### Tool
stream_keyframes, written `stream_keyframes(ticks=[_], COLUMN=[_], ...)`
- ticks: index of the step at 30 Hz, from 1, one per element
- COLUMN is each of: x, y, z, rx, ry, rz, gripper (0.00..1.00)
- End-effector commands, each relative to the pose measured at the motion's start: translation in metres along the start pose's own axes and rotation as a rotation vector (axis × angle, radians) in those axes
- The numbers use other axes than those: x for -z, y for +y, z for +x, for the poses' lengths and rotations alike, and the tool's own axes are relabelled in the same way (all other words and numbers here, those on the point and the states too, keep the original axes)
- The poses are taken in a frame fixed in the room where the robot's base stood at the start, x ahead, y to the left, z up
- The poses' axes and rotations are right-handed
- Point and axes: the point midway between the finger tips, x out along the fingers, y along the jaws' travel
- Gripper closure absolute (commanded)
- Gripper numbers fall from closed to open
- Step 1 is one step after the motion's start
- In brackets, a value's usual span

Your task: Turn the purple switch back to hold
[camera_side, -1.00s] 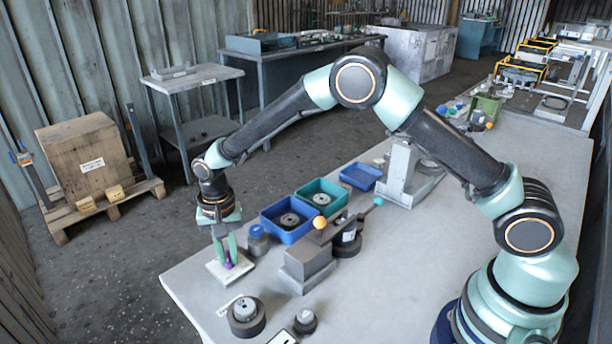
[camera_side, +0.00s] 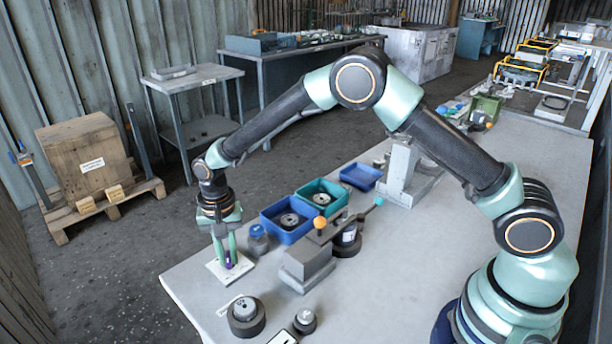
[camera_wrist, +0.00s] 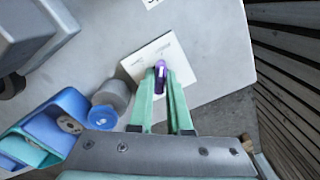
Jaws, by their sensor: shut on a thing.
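The purple switch (camera_wrist: 161,77) stands on a white plate (camera_wrist: 145,59) with small printed marks that are too small to read. In the side view the plate (camera_side: 215,268) lies near the table's left corner, with the purple switch (camera_side: 229,266) low between my fingers. My gripper (camera_side: 231,258) points down at it with two green fingers. In the wrist view my gripper (camera_wrist: 166,78) has a finger on either side of the switch, shut on it. The fingers hide part of the switch.
A blue-capped jar (camera_side: 258,240) stands close to my gripper. Blue (camera_side: 270,218) and teal (camera_side: 333,190) trays with round parts lie beyond it. A grey block (camera_side: 305,265) stands to the right. The table edge is close on the left.

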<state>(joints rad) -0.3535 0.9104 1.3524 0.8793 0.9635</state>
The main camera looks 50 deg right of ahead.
Motion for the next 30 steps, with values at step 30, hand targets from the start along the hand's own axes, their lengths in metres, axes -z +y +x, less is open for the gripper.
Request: stream_keyframes(ticks=[30], x=[0.0008], y=[-0.0008], z=[-0.0023], rx=[0.002], ry=[0.002], rz=[-0.425], gripper=[1.0])
